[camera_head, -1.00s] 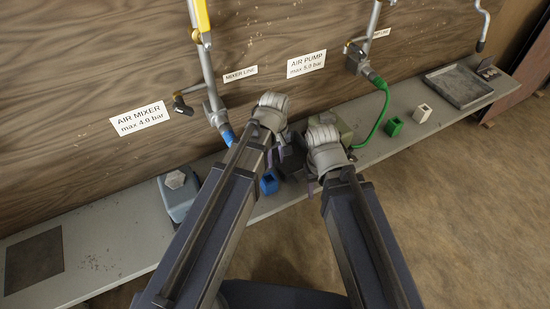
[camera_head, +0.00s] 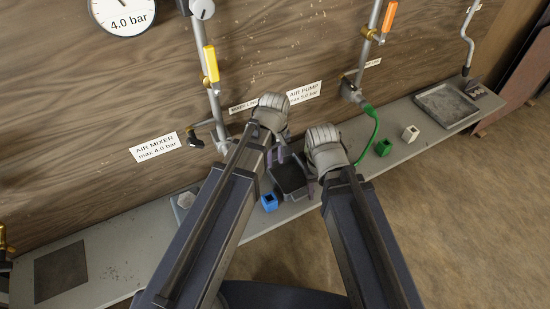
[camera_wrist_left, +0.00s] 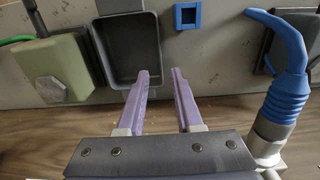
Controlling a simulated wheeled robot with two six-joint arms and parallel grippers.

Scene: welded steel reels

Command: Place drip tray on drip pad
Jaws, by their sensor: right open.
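A dark grey open tray (camera_head: 291,181), the likely drip tray, stands on the grey shelf between my grippers. It also shows in the left wrist view (camera_wrist_left: 128,52), empty. My left gripper (camera_head: 275,157) is at its left side. In the wrist view its purple fingers (camera_wrist_left: 166,73) are apart, near the tray's side wall, with nothing held; contact cannot be told. My right gripper (camera_head: 309,172) is open at the tray's right side, its fingers partly hidden. A flat dark square (camera_head: 62,271), the likely drip pad, lies bare at the shelf's left end.
A blue square block (camera_head: 269,202) stands left of the tray. Green (camera_head: 383,147) and white (camera_head: 410,133) blocks stand to the right, before a grey metal tray (camera_head: 447,104). A green box (camera_wrist_left: 58,68) and a blue hose (camera_wrist_left: 287,75) flank the tray.

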